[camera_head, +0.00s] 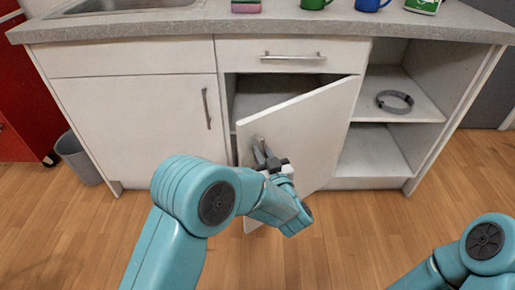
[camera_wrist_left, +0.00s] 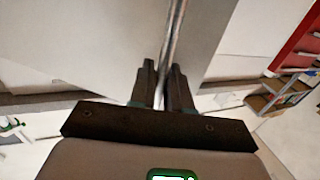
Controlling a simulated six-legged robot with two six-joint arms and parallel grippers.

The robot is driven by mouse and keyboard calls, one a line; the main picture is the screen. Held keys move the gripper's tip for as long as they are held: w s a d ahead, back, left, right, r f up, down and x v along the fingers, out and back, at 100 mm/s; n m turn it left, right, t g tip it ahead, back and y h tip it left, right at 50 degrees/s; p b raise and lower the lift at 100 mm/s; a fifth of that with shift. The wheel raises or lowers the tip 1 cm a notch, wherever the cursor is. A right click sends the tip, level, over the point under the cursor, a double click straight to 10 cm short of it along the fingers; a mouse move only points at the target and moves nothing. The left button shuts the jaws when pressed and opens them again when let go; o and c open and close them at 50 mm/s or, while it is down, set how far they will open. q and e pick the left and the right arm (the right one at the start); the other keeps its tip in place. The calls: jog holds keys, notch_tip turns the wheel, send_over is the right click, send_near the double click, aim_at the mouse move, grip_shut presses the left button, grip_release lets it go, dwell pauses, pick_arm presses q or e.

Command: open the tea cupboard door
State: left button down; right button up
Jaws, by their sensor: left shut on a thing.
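The tea cupboard door (camera_head: 305,125) is white and stands ajar, swung out from the cupboard front under the drawer. It also shows in the left wrist view (camera_wrist_left: 110,45). Its free edge is at the left, and a dark gap shows behind its top. My left gripper (camera_head: 262,150) is at the door's left part and is shut on the door's metal bar handle (camera_wrist_left: 174,40), which runs between its fingers in the left wrist view. In the head view the gripper hides most of the handle. My right arm shows at the lower right, but its gripper is out of view.
A closed cabinet door (camera_head: 135,115) is at left, with a drawer (camera_head: 290,55) above the open door. Open shelves at right hold a grey ring (camera_head: 395,101). Mugs (camera_head: 315,3) stand on the worktop (camera_head: 260,22). A grey bin (camera_head: 78,158) stands at left. The wooden floor in front is clear.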

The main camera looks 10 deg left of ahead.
pick_arm(q)
jog(key=s+d, duration=0.4)
jog(key=d, duration=0.2)
jog(key=shift+s+d, duration=0.15)
jog(key=shift+d, duration=0.25)
jog(key=c, duration=1.3)
grip_release()
jog(key=shift+c, duration=0.2)
